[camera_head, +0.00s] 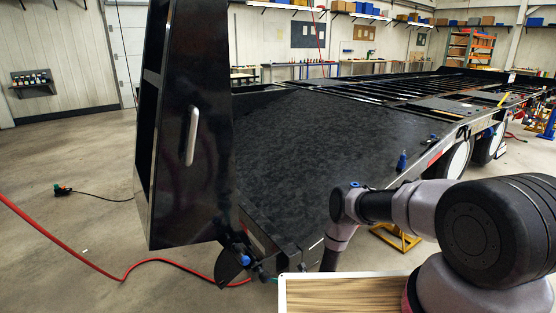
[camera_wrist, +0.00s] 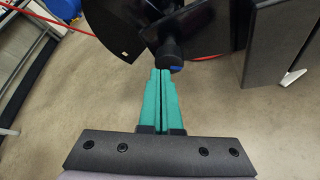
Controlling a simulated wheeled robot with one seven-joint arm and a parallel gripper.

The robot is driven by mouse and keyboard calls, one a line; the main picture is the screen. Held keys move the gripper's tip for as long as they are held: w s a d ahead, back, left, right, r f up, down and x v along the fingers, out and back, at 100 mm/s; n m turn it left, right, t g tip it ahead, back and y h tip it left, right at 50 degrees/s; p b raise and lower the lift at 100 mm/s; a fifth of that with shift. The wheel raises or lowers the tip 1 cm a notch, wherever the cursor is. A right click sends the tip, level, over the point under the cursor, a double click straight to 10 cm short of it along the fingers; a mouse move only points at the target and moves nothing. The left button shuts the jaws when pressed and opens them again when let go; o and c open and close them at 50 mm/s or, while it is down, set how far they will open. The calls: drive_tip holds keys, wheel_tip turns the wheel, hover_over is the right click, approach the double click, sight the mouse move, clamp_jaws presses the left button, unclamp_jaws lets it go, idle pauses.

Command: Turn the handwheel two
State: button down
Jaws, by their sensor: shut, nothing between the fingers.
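A dark part that may be the handwheel, with a rounded lower edge (camera_head: 228,270), hangs at the trailer's front corner in the head view. A blue-ended knob (camera_head: 245,260) sits beside it. In the wrist view a dark curved plate (camera_wrist: 112,27) is at the top, and a black knob with a blue mark (camera_wrist: 172,55) is just beyond my fingertips. My gripper (camera_wrist: 163,72) has teal fingers pressed together, with nothing between them. The tips are very close to the knob; I cannot tell whether they touch it. In the head view my arm mostly hides the gripper.
The black trailer deck (camera_head: 320,135) runs back to the right. A tall black panel with a light handle (camera_head: 192,137) stands at its front. A red hose (camera_head: 150,262) lies on the concrete floor. A wood-topped surface (camera_head: 345,296) is at the bottom. The floor at left is largely clear.

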drive_tip(key=w+a, duration=0.2)
drive_tip(key=w, duration=0.1)
drive_tip(key=w+a, duration=0.1)
drive_tip(key=shift+w, duration=0.15)
drive_tip(key=shift+f, duration=0.25)
idle(0.6)
approach(263, 272)
drive_tip(key=shift+s+f, duration=0.65)
drive_tip(key=shift+s, duration=0.15)
drive_tip(key=shift+d, duration=0.1)
drive_tip(key=shift+s+f, duration=0.1)
